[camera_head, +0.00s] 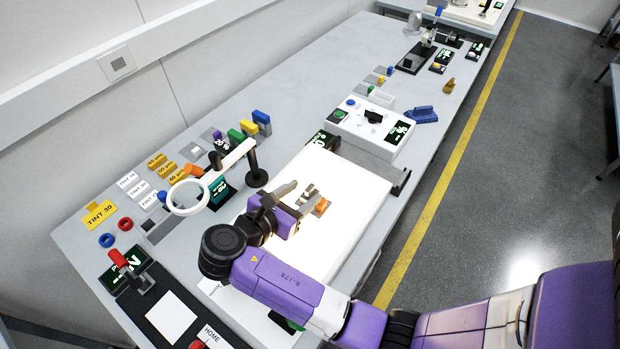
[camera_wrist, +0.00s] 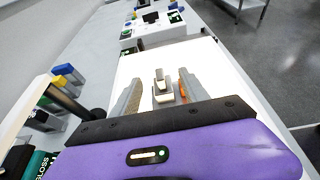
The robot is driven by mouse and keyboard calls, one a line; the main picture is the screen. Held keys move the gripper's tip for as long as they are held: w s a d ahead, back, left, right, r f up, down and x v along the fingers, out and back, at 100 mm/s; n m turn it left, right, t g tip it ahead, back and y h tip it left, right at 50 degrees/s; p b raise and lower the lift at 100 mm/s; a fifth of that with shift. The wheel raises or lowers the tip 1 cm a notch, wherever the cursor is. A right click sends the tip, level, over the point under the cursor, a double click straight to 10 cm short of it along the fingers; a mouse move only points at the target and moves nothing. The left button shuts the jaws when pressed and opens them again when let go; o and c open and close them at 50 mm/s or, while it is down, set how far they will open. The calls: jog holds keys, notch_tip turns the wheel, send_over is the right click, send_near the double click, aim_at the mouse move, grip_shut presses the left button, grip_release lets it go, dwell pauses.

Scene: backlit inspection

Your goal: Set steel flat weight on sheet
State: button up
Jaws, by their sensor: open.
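A small grey and white block (camera_wrist: 162,96) with a raised, darker upper part stands between my two fingers in the wrist view. It may be the steel flat weight, but it is too small to be sure. In the head view it is a small patch (camera_head: 308,196) by my fingertips. My gripper (camera_head: 304,199) is open and low over a bright white sheet-like panel (camera_head: 352,212). In the wrist view my gripper (camera_wrist: 161,92) has one grey finger on each side of the block, with gaps visible. The panel also shows there (camera_wrist: 208,60). Contact under the block is hidden.
A ring magnifier (camera_head: 188,197) on a dark post stands left of the panel. A white device (camera_head: 372,128) and a blue piece (camera_head: 422,114) lie beyond it. The panel's far part is clear.

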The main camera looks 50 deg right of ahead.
jog(key=shift+p+v, duration=0.75)
jog(key=shift+v, duration=2)
